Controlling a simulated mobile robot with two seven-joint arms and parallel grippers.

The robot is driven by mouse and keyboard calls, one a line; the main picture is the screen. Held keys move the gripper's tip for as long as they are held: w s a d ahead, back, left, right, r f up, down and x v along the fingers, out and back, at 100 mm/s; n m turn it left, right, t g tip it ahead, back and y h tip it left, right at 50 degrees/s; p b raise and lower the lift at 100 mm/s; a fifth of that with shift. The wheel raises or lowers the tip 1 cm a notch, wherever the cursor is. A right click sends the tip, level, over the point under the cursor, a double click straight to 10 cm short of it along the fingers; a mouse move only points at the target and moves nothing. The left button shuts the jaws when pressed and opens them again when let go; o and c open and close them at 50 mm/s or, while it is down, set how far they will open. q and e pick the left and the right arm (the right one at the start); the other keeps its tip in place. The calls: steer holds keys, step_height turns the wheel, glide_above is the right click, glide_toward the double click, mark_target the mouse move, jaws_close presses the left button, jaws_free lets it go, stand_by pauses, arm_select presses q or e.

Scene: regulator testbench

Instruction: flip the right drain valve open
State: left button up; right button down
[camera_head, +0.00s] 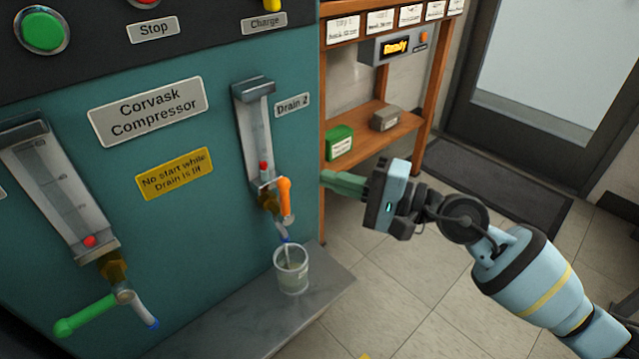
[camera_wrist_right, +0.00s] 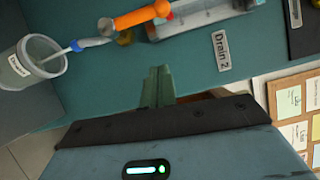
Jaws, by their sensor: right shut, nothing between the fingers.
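The right drain valve has an orange handle (camera_head: 286,197), which stands roughly upright beside its brass body under the gauge labelled Drain 2. The handle also shows at the top of the right wrist view (camera_wrist_right: 143,16). A blue-tipped spout (camera_head: 284,232) hangs below it, with a thin pale line running from it into a clear cup (camera_head: 291,272). My right gripper (camera_head: 325,178) is shut and empty, to the right of the handle and apart from it. Its green fingers show pressed together in the right wrist view (camera_wrist_right: 159,78). My left gripper is out of view.
A left drain valve with a green handle (camera_head: 85,318) sits at lower left, its handle pointing sideways. The cup stands on a grey ledge (camera_head: 318,300). A wooden shelf (camera_head: 362,148) with a green box (camera_head: 339,143) stands behind my right gripper. Floor to the right is open.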

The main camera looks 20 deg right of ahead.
steer(key=b+v, duration=0.1)
steer(key=v, duration=0.6)
steer(key=shift+s+r, duration=0.3)
steer(key=shift+s, duration=0.2)
steer(key=shift+d, duration=0.15)
